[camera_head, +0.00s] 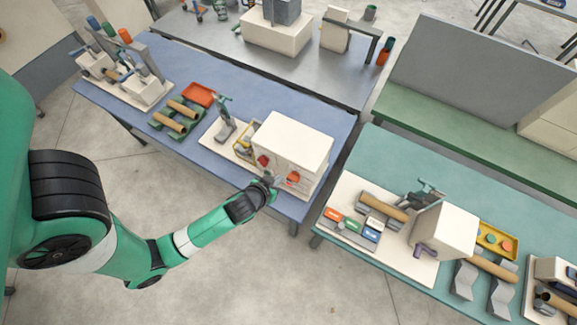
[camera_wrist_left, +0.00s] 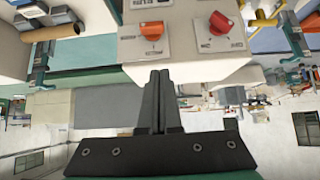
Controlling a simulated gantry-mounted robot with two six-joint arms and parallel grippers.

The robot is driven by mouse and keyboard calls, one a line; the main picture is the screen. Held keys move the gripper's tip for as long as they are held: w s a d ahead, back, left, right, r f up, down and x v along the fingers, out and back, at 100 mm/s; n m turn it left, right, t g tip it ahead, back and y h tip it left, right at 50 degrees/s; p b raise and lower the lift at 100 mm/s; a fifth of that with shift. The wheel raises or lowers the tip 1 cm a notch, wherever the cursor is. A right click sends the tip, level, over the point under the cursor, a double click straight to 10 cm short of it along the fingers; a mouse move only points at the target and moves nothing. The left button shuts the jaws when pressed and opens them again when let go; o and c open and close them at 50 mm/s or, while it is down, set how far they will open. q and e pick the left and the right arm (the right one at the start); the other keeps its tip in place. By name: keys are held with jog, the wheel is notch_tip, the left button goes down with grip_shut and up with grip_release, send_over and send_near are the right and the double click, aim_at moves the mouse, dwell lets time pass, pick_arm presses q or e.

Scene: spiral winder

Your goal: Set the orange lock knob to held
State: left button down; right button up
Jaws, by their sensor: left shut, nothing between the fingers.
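The orange lock knob (camera_head: 293,178) sits on the front face of a cream box (camera_head: 295,138) near the corner of the blue table. In the left wrist view the orange knob (camera_wrist_left: 152,30) is on a light label plate, whose small print I cannot read. A red knob (camera_head: 263,160) is beside it and also shows in the left wrist view (camera_wrist_left: 220,22). My left gripper (camera_head: 270,178) is shut and empty, just in front of the box. In the wrist view its fingertips (camera_wrist_left: 160,74) point at the orange knob, seemingly apart from it. The knob's setting is unclear.
A grey-green stand (camera_head: 224,118) and a yellow part (camera_head: 243,146) are beside the box. Trays with brown rolls (camera_head: 177,114) lie farther left. A teal table (camera_head: 350,165) with another machine is to the right, across a gap. The floor in front is free.

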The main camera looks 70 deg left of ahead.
pick_arm(q)
jog(key=b, duration=0.6)
send_near(292, 174)
jog(key=w+a, duration=0.2)
jog(key=f, duration=0.1)
jog(key=w+a+f, duration=0.1)
jog(key=shift+w+f, duration=0.1)
jog(key=shift+f, duration=0.9)
